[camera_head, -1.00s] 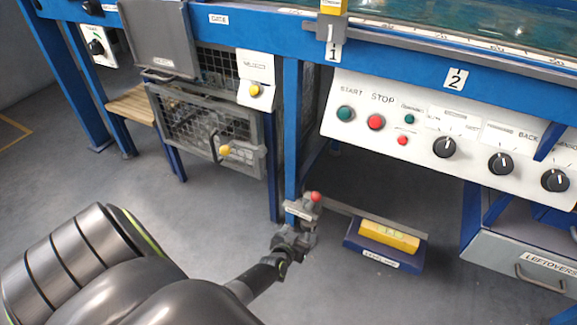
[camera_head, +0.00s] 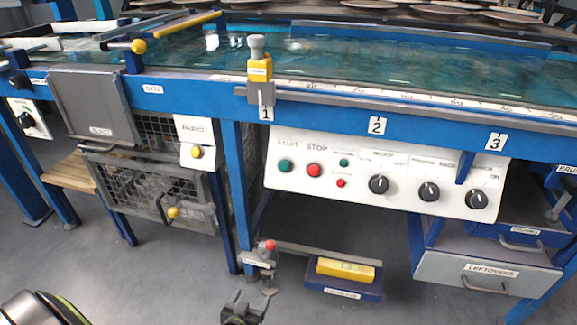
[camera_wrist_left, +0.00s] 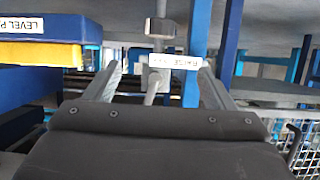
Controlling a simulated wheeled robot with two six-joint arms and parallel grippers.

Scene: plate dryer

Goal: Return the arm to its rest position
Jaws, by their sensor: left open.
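My left gripper (camera_head: 243,300) is low at the front of the machine, just below and in front of a small grey lever mechanism with a red knob (camera_head: 270,245). In the left wrist view, its two fingers (camera_wrist_left: 158,85) are spread apart with nothing gripped. The grey mechanism (camera_wrist_left: 160,28) and its white label (camera_wrist_left: 178,61) show upside down beyond and between the fingertips. Whether any part of it still lies between the fingers is hard to tell. My right gripper is not in view.
A yellow level (camera_head: 345,270) lies on a blue block (camera_head: 342,288) right of the gripper. Blue table legs (camera_head: 239,200) stand behind it. The control panel (camera_head: 380,180) and leftovers drawer (camera_head: 485,272) are to the right, a mesh cage (camera_head: 150,185) to the left. Floor in front is clear.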

